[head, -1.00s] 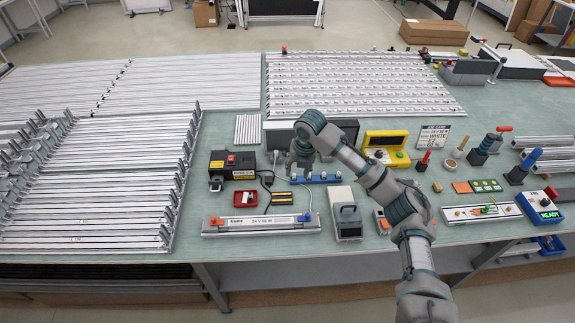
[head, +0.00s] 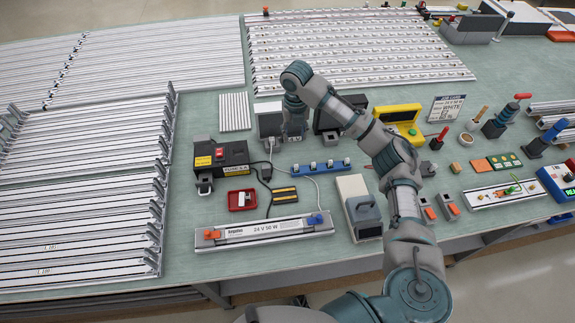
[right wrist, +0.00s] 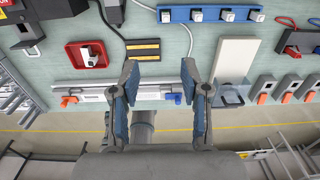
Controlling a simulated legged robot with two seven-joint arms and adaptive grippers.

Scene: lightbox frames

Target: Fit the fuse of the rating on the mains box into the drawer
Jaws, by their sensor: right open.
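The black mains box (head: 225,155) has a red switch and yellow labels; the rating is too small to read. Its small metal drawer (head: 204,186) sticks out at the front left. A blue rack (head: 307,171) holds several white-topped fuses (head: 330,163) in a row; it also shows in the right wrist view (right wrist: 181,14). A red tray (head: 233,204) holds a small white and dark part (head: 244,198). My right gripper (head: 294,134) is behind the rack's left end, above the bench. In the right wrist view its fingers (right wrist: 160,78) are open and empty. My left gripper is out of view.
A light strip (head: 265,231) marked 24 V 50 W lies at the front. A beige and grey device (head: 360,207) stands right of it. A yellow case (head: 398,113) stands further right.

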